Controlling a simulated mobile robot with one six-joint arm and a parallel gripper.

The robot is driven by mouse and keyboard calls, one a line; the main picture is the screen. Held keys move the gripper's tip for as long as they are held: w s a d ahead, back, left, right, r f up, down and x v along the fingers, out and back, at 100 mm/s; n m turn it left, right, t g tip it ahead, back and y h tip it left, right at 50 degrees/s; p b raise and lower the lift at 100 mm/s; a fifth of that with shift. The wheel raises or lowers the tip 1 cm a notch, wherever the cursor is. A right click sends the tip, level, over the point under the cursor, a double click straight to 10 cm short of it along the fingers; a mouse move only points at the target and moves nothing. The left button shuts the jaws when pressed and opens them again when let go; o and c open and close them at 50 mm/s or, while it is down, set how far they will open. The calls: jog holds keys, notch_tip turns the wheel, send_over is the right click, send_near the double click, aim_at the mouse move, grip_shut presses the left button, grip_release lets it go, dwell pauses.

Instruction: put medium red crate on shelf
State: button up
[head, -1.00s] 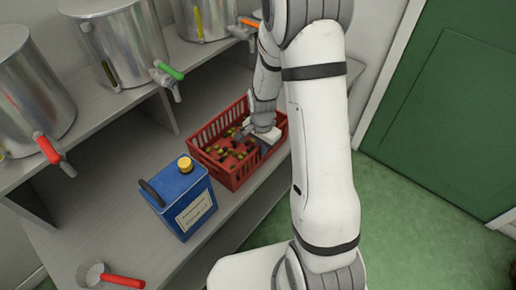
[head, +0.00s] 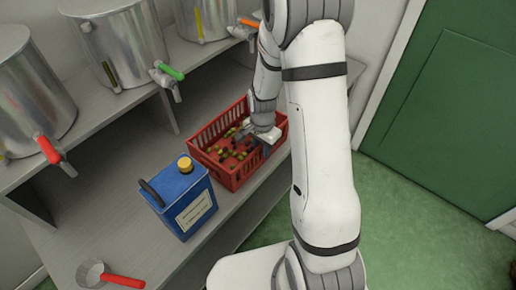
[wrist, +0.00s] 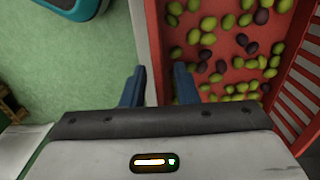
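The red crate (head: 239,176) with slatted walls stands on the grey lower shelf (head: 110,222), to the right of a blue canister. It holds many green and dark olives. My gripper (head: 266,143) is at the crate's right, front-side wall. In the wrist view my gripper (wrist: 159,86) has its two blue fingers apart, one on each side of the crate's near wall (wrist: 155,45); a gap seems to show beside the wall. The lower part of the fingers' contact is hidden by the gripper body.
The blue canister (head: 184,205) with a yellow cap stands close to the crate. A red-handled scoop (head: 110,277) lies on the shelf. Steel tanks (head: 118,45) with taps stand on the upper level. A teal object (wrist: 72,8) is on the green floor. A green door (head: 440,120) is right.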

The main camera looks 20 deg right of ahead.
notch_tip(320, 180, up, 12)
jog(key=shift+f+p, duration=0.2)
jog(key=shift+p, duration=0.3)
jog(key=s+r+n+t, duration=0.2)
jog(key=s+r+n, duration=0.8)
jog(key=s, duration=0.6)
notch_tip(320, 180, up, 2)
jog(key=shift+s+d+r, duration=0.2)
jog(key=shift+d+r, duration=0.05)
jog(key=shift+o, duration=0.3)
jog(key=shift+s+a+n, duration=0.3)
jog(key=shift+s+a, duration=0.1)
jog(key=shift+a, duration=0.2)
jog(key=shift+s, duration=0.15)
